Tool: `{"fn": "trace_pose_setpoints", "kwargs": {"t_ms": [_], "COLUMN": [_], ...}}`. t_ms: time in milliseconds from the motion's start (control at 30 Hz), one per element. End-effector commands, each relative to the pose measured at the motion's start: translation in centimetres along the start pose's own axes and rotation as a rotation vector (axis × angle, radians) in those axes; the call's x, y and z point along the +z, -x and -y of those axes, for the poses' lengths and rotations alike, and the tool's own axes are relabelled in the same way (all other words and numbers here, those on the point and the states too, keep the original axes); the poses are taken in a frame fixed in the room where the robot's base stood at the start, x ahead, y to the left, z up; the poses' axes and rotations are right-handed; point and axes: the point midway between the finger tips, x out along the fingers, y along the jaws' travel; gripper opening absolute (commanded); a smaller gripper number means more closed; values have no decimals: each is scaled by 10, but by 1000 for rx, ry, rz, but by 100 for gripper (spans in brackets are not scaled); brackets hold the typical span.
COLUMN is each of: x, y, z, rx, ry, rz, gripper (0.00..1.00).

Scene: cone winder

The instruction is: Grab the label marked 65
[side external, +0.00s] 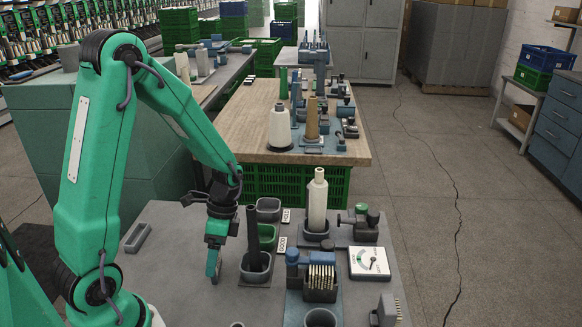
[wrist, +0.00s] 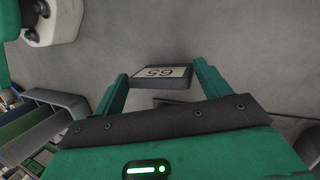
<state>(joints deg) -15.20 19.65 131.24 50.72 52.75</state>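The label marked 65 (wrist: 160,74) is a small block with a white face, its number upside down in the wrist view. It sits between the two green fingers of my gripper (wrist: 160,82), near their tips. The fingers stand apart on either side of it, with a narrow gap at the left finger; contact at the right cannot be told. In the side external view my gripper (side external: 213,268) points down low over the front left of the grey table (side external: 180,262). I cannot make out the 65 label in that view.
A grey cup with a dark tube (side external: 255,262) stands just right of my gripper. A grey block (side external: 138,237) lies left.

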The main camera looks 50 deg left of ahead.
Motion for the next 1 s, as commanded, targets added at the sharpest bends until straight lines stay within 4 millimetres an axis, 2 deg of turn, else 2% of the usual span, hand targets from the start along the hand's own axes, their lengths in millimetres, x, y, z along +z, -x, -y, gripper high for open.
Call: {"fn": "trace_pose_setpoints", "kwargs": {"t_ms": [333, 400, 467, 667, 1000], "x": [0, 1, 1, 5, 15], "y": [2, 4, 7, 23, 66], "z": [0, -1, -2, -7, -20], "rx": [-1, -2, -3, -3, -4], "ry": [0, 0, 0, 0, 0], "rz": [-1, -1, -2, -2, -3], "gripper": [53, 45, 44, 44, 44]}}
